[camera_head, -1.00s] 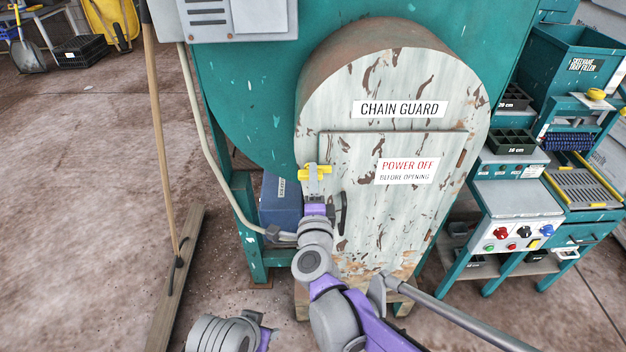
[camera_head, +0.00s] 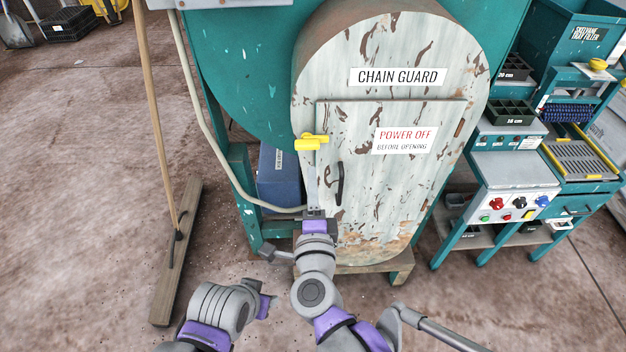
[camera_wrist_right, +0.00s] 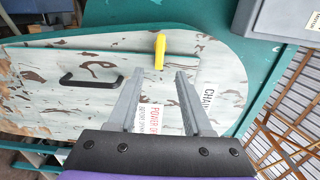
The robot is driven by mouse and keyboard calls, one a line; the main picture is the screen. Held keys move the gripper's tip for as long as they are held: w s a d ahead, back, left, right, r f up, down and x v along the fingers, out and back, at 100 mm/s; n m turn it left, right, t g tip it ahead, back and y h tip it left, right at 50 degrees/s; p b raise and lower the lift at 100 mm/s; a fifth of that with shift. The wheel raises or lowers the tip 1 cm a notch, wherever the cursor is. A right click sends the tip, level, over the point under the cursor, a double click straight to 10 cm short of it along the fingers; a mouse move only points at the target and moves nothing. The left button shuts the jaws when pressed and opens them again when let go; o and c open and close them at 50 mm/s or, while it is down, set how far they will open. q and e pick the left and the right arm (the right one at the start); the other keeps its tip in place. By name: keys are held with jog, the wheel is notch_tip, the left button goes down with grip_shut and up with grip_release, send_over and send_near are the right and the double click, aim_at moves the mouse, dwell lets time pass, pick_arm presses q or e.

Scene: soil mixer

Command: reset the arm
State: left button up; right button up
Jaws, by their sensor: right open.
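My right gripper (camera_head: 312,168) is in front of the chain guard's left side, just below a yellow latch handle (camera_head: 311,142) in the head view. In the right wrist view the right gripper (camera_wrist_right: 164,75) is open with nothing between its fingers. The yellow handle (camera_wrist_right: 160,52) is beyond the fingertips, apparently clear of them. The guard door (camera_head: 392,180) looks closed. My left arm's purple and grey end (camera_head: 264,303) is low in the head view; its fingers cannot be made out.
A black door handle (camera_head: 339,183) sticks out beside my right gripper. A blue box (camera_head: 279,180) and a pale conduit (camera_head: 205,125) are to its left. A broom (camera_head: 165,150) stands farther left. A control panel bench (camera_head: 513,185) is at right. Open floor (camera_head: 80,200) lies at left.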

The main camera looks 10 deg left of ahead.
jog(key=s+d+f+n+g+h+p, duration=0.1)
jog(key=s+d+f+n+g+p, duration=0.1)
jog(key=d, duration=0.7)
jog(key=s+d+f+n+g+h+p, duration=0.2)
jog(key=s+d+f+n+g+p, duration=0.1)
jog(key=s+d+n+g, duration=0.3)
jog(key=s+d+f+n+g+h+p, duration=0.2)
jog(key=s+d+f+n+g, duration=0.2)
jog(key=d, duration=0.9)
jog(key=s+n, duration=0.3)
jog(key=s, duration=0.1)
jog(key=shift+d, duration=0.35)
jog(key=shift+a+f, duration=0.1)
jog(key=shift+f, duration=0.05)
